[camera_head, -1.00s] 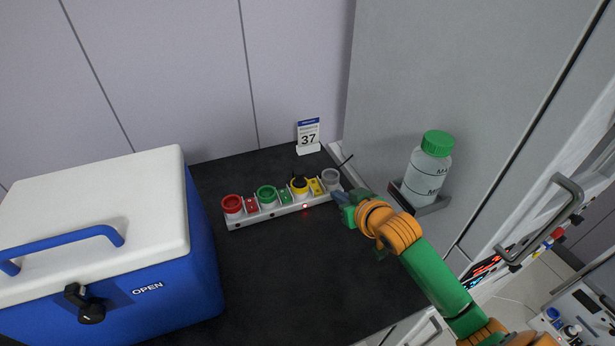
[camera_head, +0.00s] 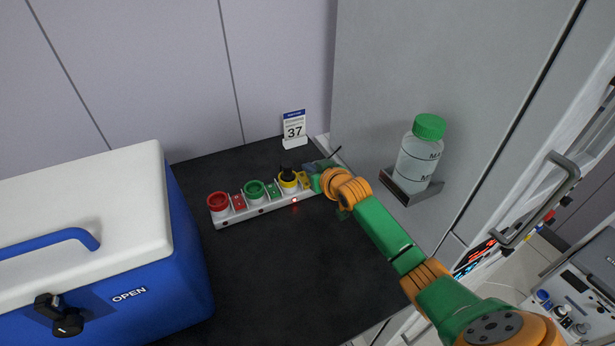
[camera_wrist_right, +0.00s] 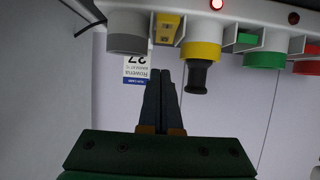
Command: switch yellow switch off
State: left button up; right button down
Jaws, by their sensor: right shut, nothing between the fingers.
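A white power strip (camera_head: 262,207) lies on the dark counter with red, green and yellow sockets and matching switches. The yellow switch (camera_head: 304,179) is beside the yellow socket (camera_head: 288,184), which holds a black plug (camera_head: 287,172). A red light (camera_head: 295,201) glows on the strip near the yellow socket. My right gripper (camera_head: 310,168) is shut and empty at the strip's right end, hiding the grey socket in the head view. In the right wrist view its fingertips (camera_wrist_right: 164,72) are just below the yellow switch (camera_wrist_right: 167,27); I cannot tell if they touch it. My left gripper is out of view.
A blue cooler box (camera_head: 90,245) with a white lid stands at the left. A card reading 37 (camera_head: 294,128) stands behind the strip. A green-capped bottle (camera_head: 418,155) sits in a wall holder at the right. The counter (camera_head: 290,270) in front of the strip is clear.

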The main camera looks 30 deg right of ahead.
aim_at(304, 177)
jog(key=f, duration=0.1)
jog(key=w+f, duration=0.1)
jog(key=f, duration=0.2)
jog(key=shift+w+d+b, duration=0.1)
jog(key=shift+w+b, duration=0.25)
jog(key=shift+w, duration=0.05)
jog(key=shift+w+g, duration=0.1)
jog(key=shift+g, duration=0.3)
jog(key=shift+w+f, duration=0.15)
jog(key=shift+f, duration=0.15)
jog(key=shift+w+r+b, duration=0.2)
jog(key=shift+w+b, duration=0.45)
jog(key=shift+w, duration=0.05)
jog(key=shift+r, duration=0.1)
